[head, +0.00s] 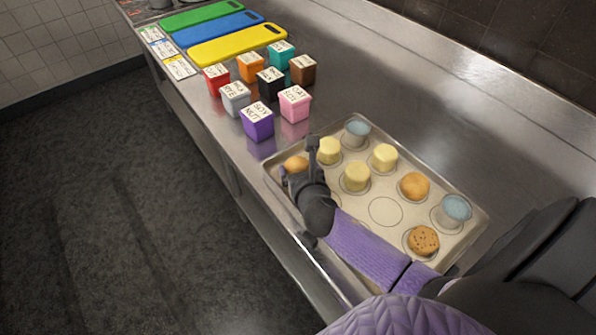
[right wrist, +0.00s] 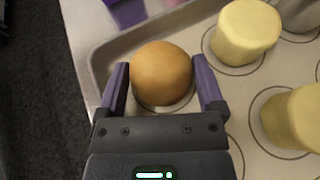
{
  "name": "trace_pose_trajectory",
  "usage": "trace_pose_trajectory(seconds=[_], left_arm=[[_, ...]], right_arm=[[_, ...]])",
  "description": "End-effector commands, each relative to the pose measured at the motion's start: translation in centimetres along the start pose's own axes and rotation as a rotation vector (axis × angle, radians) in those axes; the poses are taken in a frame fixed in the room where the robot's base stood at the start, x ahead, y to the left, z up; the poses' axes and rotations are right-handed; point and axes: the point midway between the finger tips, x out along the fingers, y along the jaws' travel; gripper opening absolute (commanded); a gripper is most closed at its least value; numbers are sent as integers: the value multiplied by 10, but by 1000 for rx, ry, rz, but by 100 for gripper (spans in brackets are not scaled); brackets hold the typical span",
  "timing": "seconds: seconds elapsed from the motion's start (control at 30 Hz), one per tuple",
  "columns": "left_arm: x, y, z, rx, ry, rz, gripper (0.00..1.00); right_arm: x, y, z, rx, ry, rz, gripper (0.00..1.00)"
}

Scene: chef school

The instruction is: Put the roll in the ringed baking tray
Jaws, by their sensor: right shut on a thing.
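The ringed baking tray (head: 447,170) lies on the steel counter, a pale tray with printed circles. My right gripper (head: 291,170) is at the tray's left corner, shut on a round golden-brown roll (head: 295,163). In the right wrist view the roll (right wrist: 162,73) sits between the two purple fingers (right wrist: 166,88), over a ring whose edge shows around it. I cannot tell whether the roll touches the tray. Another plain golden bun (head: 414,185) and a speckled bun (head: 423,240) stand on rings. One ring (head: 385,211) is empty. My left gripper is not in view.
Several labelled coloured boxes (head: 257,122) and green, blue and yellow boards (head: 237,46) are farther back. Counter right of the boxes (head: 385,80) is clear.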

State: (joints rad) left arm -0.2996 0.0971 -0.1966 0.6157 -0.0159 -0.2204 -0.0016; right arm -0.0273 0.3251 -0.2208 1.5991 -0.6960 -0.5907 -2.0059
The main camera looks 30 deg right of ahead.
Motion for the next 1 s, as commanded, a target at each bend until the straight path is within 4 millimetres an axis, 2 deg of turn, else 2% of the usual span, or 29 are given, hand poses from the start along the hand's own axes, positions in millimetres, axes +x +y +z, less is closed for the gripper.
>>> trace_pose_trajectory(seconds=[0.17,0.2,0.23,0.47,0.57,1.0], left_arm=[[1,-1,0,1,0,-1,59],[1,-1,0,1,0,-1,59],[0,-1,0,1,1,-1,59],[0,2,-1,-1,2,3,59],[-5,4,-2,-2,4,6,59],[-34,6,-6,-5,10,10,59]], right_arm=[[1,0,-2,-1,0,0,29],[1,0,-1,0,0,0,95],[0,0,-1,0,0,0,100],[0,0,0,0,0,0,100],[-7,0,2,-1,2,0,100],[-104,0,3,-1,1,-1,100]])
